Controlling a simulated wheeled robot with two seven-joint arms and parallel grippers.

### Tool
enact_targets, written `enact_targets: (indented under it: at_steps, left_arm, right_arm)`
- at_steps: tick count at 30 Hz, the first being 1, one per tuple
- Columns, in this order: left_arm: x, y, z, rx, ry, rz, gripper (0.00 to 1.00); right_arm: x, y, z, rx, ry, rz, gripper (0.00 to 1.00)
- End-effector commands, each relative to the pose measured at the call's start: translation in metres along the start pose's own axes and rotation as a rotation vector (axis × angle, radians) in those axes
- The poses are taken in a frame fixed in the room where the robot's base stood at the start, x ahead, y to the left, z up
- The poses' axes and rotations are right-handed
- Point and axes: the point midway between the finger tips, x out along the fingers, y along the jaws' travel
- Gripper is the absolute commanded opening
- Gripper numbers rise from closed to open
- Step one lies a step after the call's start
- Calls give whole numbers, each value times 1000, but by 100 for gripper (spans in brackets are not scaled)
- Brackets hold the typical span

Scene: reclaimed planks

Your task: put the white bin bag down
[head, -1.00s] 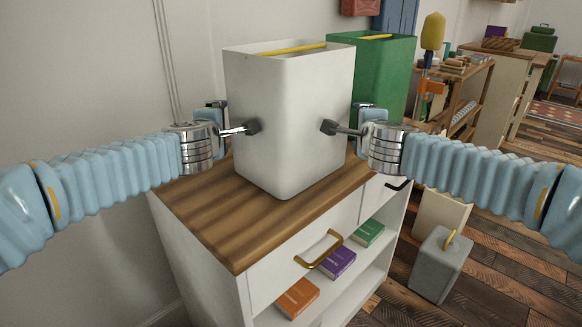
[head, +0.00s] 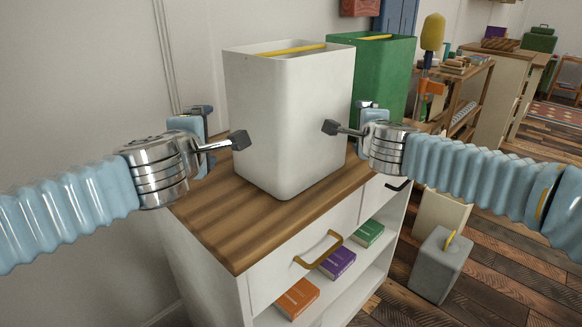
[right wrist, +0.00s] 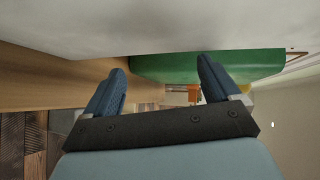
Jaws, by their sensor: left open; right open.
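The white bin bag is a tall white box-shaped bin (head: 290,120) with a yellow strip across its open top. It stands upright on the wooden top of a white cabinet (head: 215,225).
A green bin (head: 385,75) stands just behind the white one and also shows in the right wrist view (right wrist: 200,66). A drawer with a brass handle (head: 318,250) and several books are below. A grey weight-like block (head: 440,265) stands on the floor to the right.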

Motion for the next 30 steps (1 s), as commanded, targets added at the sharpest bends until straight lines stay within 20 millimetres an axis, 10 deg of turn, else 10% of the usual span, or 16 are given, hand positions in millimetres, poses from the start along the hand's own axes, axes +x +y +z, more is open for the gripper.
enact_targets:
  at_steps: [18, 30]
  left_arm:
    - [-7, 0, 0, 1, 0, 0, 89]
    - [-7, 0, 0, 1, 0, 0, 89]
  right_arm:
    - [-103, 0, 0, 0, 0, -3, 89]
    - [-120, 0, 0, 0, 0, 0, 89]
